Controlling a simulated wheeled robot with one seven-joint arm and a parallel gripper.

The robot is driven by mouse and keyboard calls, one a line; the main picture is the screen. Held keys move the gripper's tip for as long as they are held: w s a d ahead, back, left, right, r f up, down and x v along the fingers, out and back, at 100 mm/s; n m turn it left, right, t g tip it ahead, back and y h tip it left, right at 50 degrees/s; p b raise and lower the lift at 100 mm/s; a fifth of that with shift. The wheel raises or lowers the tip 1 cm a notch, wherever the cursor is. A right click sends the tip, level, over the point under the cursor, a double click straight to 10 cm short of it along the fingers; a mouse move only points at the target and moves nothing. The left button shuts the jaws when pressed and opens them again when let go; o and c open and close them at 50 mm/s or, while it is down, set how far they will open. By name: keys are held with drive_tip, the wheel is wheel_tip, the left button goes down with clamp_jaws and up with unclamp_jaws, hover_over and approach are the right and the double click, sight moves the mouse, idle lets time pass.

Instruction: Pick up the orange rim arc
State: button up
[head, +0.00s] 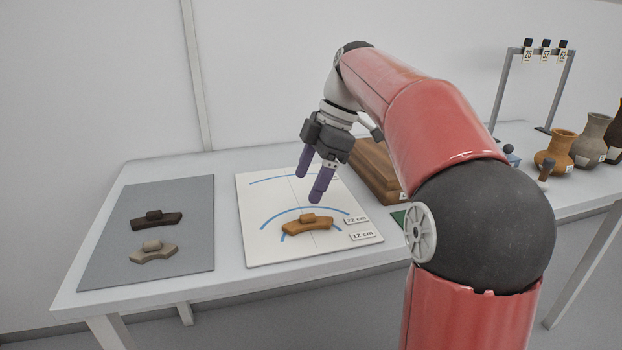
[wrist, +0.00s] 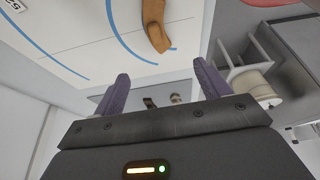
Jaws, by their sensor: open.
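The orange rim arc (head: 307,226) is a curved orange-brown sherd with a small raised block on top. It lies on the white sheet (head: 262,247), by the printed blue arcs. In the wrist view the arc (wrist: 154,25) shows at the top centre, partly cut off by the frame edge. My gripper (head: 310,186) has purple fingers pointing down, above and behind the arc in the head view. In the wrist view its fingers (wrist: 160,70) are spread apart with nothing between them. The gripper does not touch the arc.
A grey mat (head: 110,270) at left holds a dark brown sherd (head: 157,219) and a pale beige sherd (head: 153,252). A brown wooden block (head: 372,170) stands right of the sheet. Cards reading 22 cm (head: 356,219) and 12 cm (head: 362,235) lie on it. Several pots stand far right.

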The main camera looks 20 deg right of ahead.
sight(312, 214)
drive_tip(key=shift+c, duration=0.3)
drive_tip(key=shift+d+f+b, duration=0.15)
drive_tip(key=shift+f+b, duration=0.05)
drive_tip(key=shift+b, duration=0.1)
drive_tip(key=shift+c, duration=1.3)
drive_tip(key=d+b, duration=0.1)
drive_tip(key=b, duration=0.1)
drive_tip(key=d+f+b, duration=0.1)
drive_tip(key=d, duration=0.1)
drive_tip(key=shift+w+f+b, duration=0.1)
drive_tip(key=shift+w+b, duration=0.1)
drive_tip(key=shift+b, duration=0.2)
drive_tip(key=shift+c, duration=0.7)
drive_tip(key=shift+s+b+x, duration=0.15)
drive_tip(key=shift+b+x, duration=0.25)
drive_tip(key=shift+x, duration=1.45)
drive_tip(key=shift+s+b+x, duration=0.1)
drive_tip(key=shift+b+x, duration=0.3)
drive_tip(key=shift+x, duration=1.4)
